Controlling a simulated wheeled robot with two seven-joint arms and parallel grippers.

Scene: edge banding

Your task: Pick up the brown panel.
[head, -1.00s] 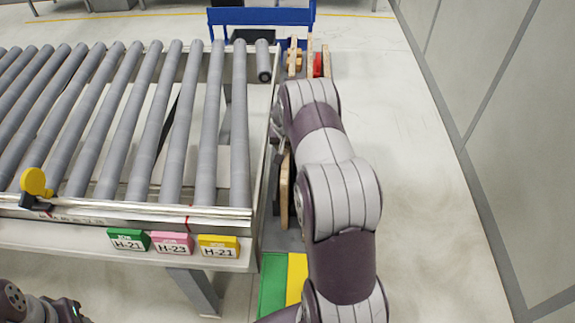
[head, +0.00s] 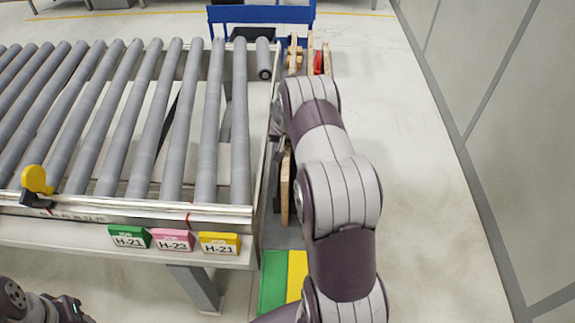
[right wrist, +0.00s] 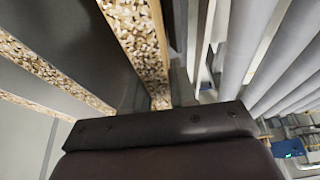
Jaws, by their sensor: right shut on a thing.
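A thin panel with a light wood-coloured edge (head: 286,188) stands upright beside the roller conveyor's right side, close to my right arm. In the right wrist view, a panel with a speckled chipboard edge (right wrist: 146,45) runs down to my right gripper (right wrist: 160,107), which is shut on it. The panel's brown face cannot be made out clearly. In the head view my right forearm hides most of that gripper. My left gripper (head: 68,309) is partly in view at the bottom left, away from the panel; its jaws are unclear.
The roller conveyor (head: 150,211) fills the left, with green, pink and yellow labels on its front rail. More chipboard-edged panels (right wrist: 30,60) stand alongside in the wrist view. A blue frame (head: 262,14) stands at the far end. Floor to the right is clear up to the wall.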

